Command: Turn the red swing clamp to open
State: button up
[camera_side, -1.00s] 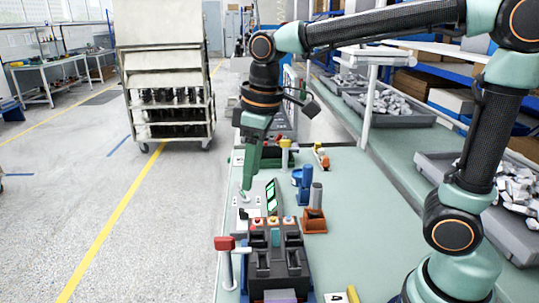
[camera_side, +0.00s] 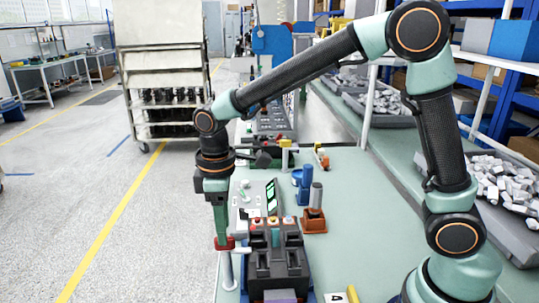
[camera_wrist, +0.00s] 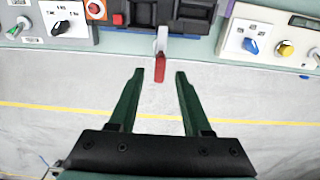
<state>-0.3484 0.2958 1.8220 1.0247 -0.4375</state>
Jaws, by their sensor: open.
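The red swing clamp (camera_side: 223,243) sits on top of a pale post at the left edge of the bench, beside the dark breaker fixture (camera_side: 275,262). In the wrist view its red end (camera_wrist: 160,67) points toward me, between and just beyond my fingertips. My gripper (camera_side: 221,236) points down right at the clamp in the side view and partly covers it. In the wrist view my gripper (camera_wrist: 160,73) is open, with a finger on either side of the red end. I cannot tell whether either finger touches it.
A blue cylinder (camera_side: 304,178) and a brown block (camera_side: 314,221) stand behind the fixture.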

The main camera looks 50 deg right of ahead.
aim_at(233, 245)
jog(key=shift+f, duration=1.7)
grip_shut()
